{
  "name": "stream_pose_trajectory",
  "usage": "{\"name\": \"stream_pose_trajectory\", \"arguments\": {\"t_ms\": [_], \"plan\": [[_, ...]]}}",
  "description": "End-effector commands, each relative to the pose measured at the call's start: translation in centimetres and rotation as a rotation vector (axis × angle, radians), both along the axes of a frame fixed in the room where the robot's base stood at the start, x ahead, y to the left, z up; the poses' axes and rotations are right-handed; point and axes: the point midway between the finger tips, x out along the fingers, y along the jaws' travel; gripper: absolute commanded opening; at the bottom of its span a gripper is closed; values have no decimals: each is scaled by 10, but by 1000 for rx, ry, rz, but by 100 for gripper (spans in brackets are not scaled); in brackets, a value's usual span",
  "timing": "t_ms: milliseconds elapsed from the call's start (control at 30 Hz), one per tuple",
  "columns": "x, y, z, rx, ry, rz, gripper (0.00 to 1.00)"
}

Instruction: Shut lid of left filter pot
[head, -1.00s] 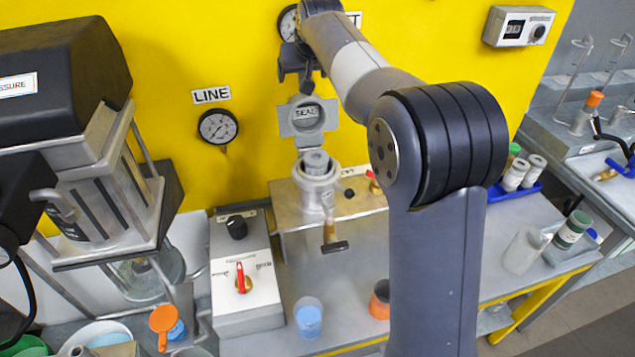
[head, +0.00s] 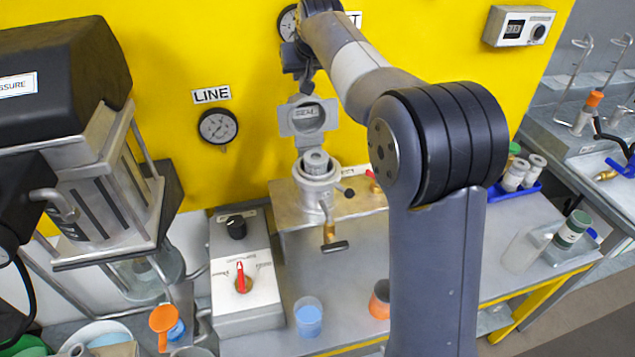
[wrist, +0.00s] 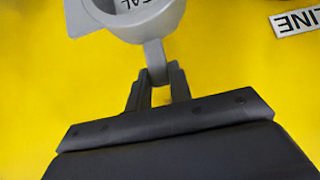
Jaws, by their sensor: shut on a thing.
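The left filter pot (head: 316,186) is a grey metal cup on a raised metal stand, with a cylindrical insert showing in its open mouth. Its lid (head: 297,128), a grey ring-shaped cap marked SEAL, stands up open behind the mouth. The lid also shows at the top of the wrist view (wrist: 158,27), with a narrow tab reaching toward me. My gripper (wrist: 156,80) is shut on that tab at the lid's edge. In the head view my gripper (head: 305,78) is just above the raised lid. A second pot is not visible; my arm covers the area to the right.
A yellow panel with a LINE gauge (head: 218,127) is close behind. A control box (head: 245,300) with a red handle stands left of the pot. A blue-filled beaker (head: 308,318) and an orange-filled one (head: 380,300) are in front. Large machinery (head: 105,190) fills the left.

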Motion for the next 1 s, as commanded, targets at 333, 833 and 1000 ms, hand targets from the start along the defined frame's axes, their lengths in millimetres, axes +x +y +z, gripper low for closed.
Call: {"name": "stream_pose_trajectory", "arguments": {"t_ms": [333,833,1000], "plan": [[-9,-2,0,0,-1,0,11],[-45,-9,7,0,1,0,11],[-44,-9,8,0,0,0,11]]}}
